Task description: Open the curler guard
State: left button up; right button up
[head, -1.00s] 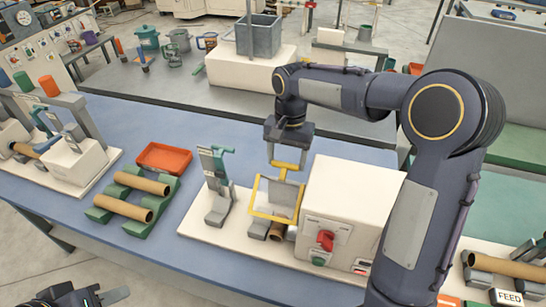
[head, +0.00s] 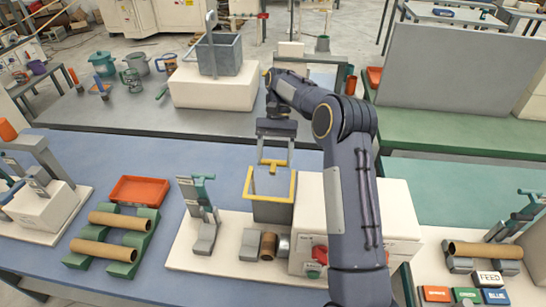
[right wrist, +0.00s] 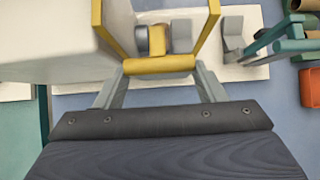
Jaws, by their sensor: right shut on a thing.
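The curler guard (head: 294,187) is a yellow frame with a grey see-through or grey panel; I cannot tell which. It stands raised, roughly upright, at the back of the curler, and the rollers in front of it are uncovered. My right gripper (head: 273,163) is shut on the guard's yellow handle at its top edge. In the right wrist view the handle bar (right wrist: 160,65) lies between the fingertips. The curler's white housing (head: 310,210) is partly hidden by my right arm. A brown tube (head: 268,245) sits between grey rollers. My left gripper is out of view.
A red knob (head: 320,254) is on the housing's front. A green-handled clamp (head: 203,205) stands left of the guard. A green rack (head: 128,225) with two brown tubes and an orange tray (head: 140,191) lie further left. The blue table (head: 120,150) behind is clear.

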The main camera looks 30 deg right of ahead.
jog(key=shift+f, duration=0.4)
jog(key=o, duration=1.1)
jog(key=shift+r, duration=0.15)
jog(key=r, duration=0.3)
jog(key=shift+s+a+r+b, duration=0.1)
jog(key=shift+s+r+b, duration=0.15)
jog(key=shift+b, duration=0.1)
jog(key=s+r, duration=0.1)
jog(key=s+a+r, duration=0.1)
jog(key=r, duration=0.1)
jog(key=s+a+r, duration=0.1)
jog(key=r, duration=0.1)
jog(key=shift+s+r, duration=0.1)
jog(key=shift+s, duration=0.2)
jog(key=s+a+r+b, duration=0.2)
jog(key=s+a+r, duration=0.2)
jog(key=s, duration=0.4)
jog(key=shift+a+b, duration=0.3)
